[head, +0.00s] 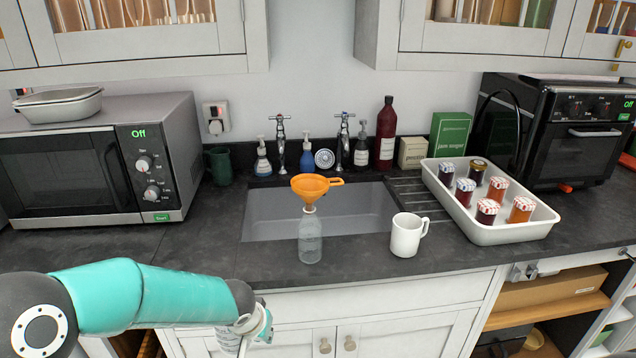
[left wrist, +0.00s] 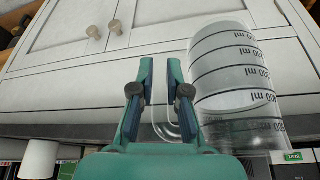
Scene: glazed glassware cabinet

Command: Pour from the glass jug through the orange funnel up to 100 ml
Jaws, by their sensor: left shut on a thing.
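A small clear bottle (head: 311,240) stands upright on the dark worktop in front of the sink. The orange funnel (head: 310,188) sits in its neck, its handle pointing right. The bottle looks empty, but I cannot read any marks on it. The glass jug (left wrist: 235,70), clear with dark ml markings, is beside my left gripper (left wrist: 160,75) in the left wrist view. The gripper's fingers are closed around the jug's handle, in front of the white cupboard doors. How much liquid the jug holds is unclear. In the head view the left arm hides the fingers. My right gripper is out of view.
A white mug (head: 405,236) stands right of the bottle. The sink (head: 350,208) lies behind, with taps and several bottles. A white tray (head: 480,230) of jars is at right, a microwave (head: 65,170) at left. The worktop left of the bottle is clear.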

